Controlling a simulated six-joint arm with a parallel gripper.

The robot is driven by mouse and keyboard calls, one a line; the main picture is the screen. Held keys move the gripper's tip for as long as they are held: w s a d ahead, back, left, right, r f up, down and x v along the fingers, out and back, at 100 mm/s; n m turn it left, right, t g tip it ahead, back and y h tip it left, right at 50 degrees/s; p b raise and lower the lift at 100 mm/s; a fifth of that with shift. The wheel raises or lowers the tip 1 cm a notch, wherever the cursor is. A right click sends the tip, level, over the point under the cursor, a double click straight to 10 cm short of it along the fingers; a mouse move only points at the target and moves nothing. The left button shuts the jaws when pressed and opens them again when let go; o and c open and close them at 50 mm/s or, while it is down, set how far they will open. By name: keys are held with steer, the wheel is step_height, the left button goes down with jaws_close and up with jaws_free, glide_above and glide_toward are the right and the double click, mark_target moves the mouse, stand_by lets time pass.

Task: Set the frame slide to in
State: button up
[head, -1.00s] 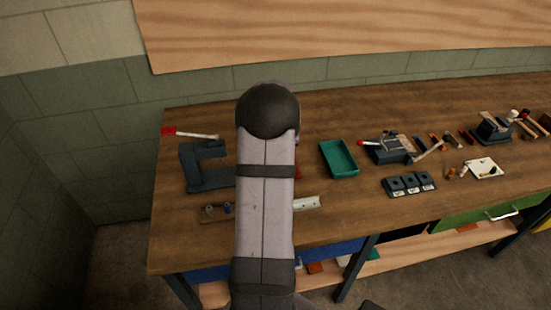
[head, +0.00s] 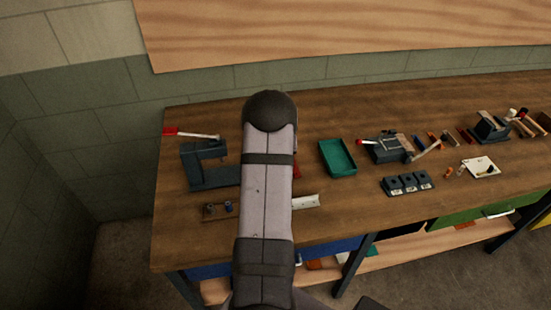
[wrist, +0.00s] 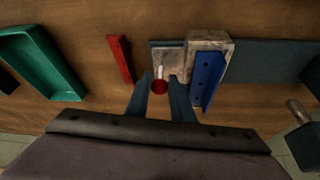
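In the wrist view a red knob (wrist: 159,87) on a short pale stem shows in front of a worn metal plate (wrist: 168,64). The plate lies beside a raised metal block (wrist: 208,42) on a dark bar; I take this to be the frame slide. My gripper (wrist: 161,78) is open, with its two dark fingertips on either side of the knob. I cannot tell whether either finger touches it. In the head view my arm hides the gripper and knob; the dark C-shaped frame (head: 193,172) shows left of the arm.
A blue strip (wrist: 208,80) lies against the block, close right of my fingers. A red strip (wrist: 120,59) lies to their left, then a green tray (wrist: 42,62). In the head view a red-ended lever (head: 190,134) lies behind the frame.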

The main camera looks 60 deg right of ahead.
jaws_close()
steer(key=w+a+b, duration=0.1)
steer(key=w+a, duration=0.5)
steer(key=shift+b, duration=0.3)
steer(key=shift+o, duration=2.2)
jaws_free()
steer(key=shift+s+d, duration=0.1)
steer(key=shift+r, duration=0.15)
steer(key=b+v, duration=0.2)
steer(key=v, duration=0.5)
steer(key=shift+r, duration=0.1)
